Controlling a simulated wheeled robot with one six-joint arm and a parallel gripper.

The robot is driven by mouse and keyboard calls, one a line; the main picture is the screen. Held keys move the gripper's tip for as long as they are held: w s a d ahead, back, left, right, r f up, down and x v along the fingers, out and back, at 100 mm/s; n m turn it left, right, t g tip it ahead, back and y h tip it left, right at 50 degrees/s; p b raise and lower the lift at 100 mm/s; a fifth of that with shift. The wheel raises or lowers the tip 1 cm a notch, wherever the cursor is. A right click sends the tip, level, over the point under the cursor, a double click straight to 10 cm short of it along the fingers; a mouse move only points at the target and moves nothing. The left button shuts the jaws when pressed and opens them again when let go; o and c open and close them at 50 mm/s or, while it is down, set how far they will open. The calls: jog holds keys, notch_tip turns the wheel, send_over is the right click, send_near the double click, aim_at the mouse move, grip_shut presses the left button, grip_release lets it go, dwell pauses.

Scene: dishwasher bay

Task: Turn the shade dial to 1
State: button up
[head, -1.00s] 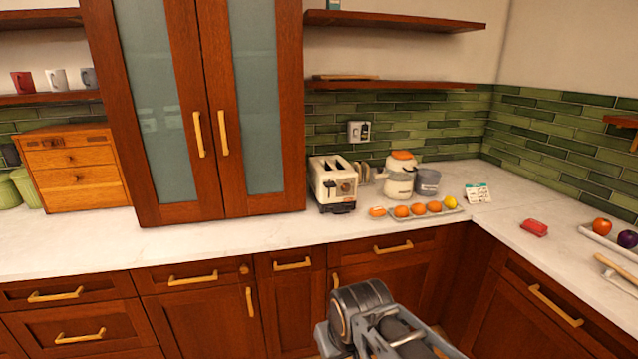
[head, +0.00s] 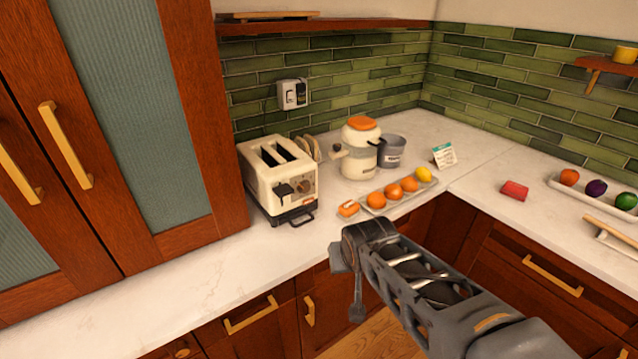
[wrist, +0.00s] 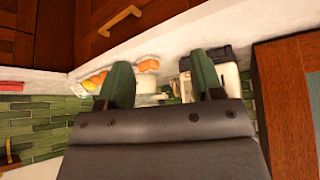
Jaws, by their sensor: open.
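The cream toaster (head: 270,172) with two dark slots stands on the counter beside the tall cabinet. Its shade dial (head: 308,186) is a small round knob on the front face, right of the black lever (head: 284,190). Its number marks are too small to read. My gripper (wrist: 162,77) is open and empty, its two dark green fingers apart in the wrist view. In that view part of the toaster (wrist: 230,74) shows behind the right finger. The dial cannot be made out there. In the head view my arm reaches in front of the counter, and the fingers are not clear.
A tray of oranges and a lemon (head: 396,192) lies right of the toaster, with a cream jar (head: 360,156) and a grey pot (head: 392,152) behind. The tall cabinet (head: 150,120) borders the left side. The counter front (head: 215,275) is clear.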

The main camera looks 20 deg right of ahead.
jog(key=w+d+m+t, duration=0.3)
jog(key=w+d+t, duration=0.15)
jog(key=w, duration=0.55)
jog(key=m+t+y+b, duration=0.2)
jog(key=t+y, duration=0.4)
jog(key=t, duration=0.1)
send_near(307, 189)
jog(key=shift+g+y, duration=0.25)
jog(key=shift+y, duration=0.05)
jog(key=p+x, duration=0.1)
jog(key=x, duration=0.8)
jog(key=shift+w+d+r+p, duration=0.1)
jog(key=shift+r+p, duration=0.1)
jog(key=shift+p, duration=0.2)
jog(key=shift+c, duration=0.3)
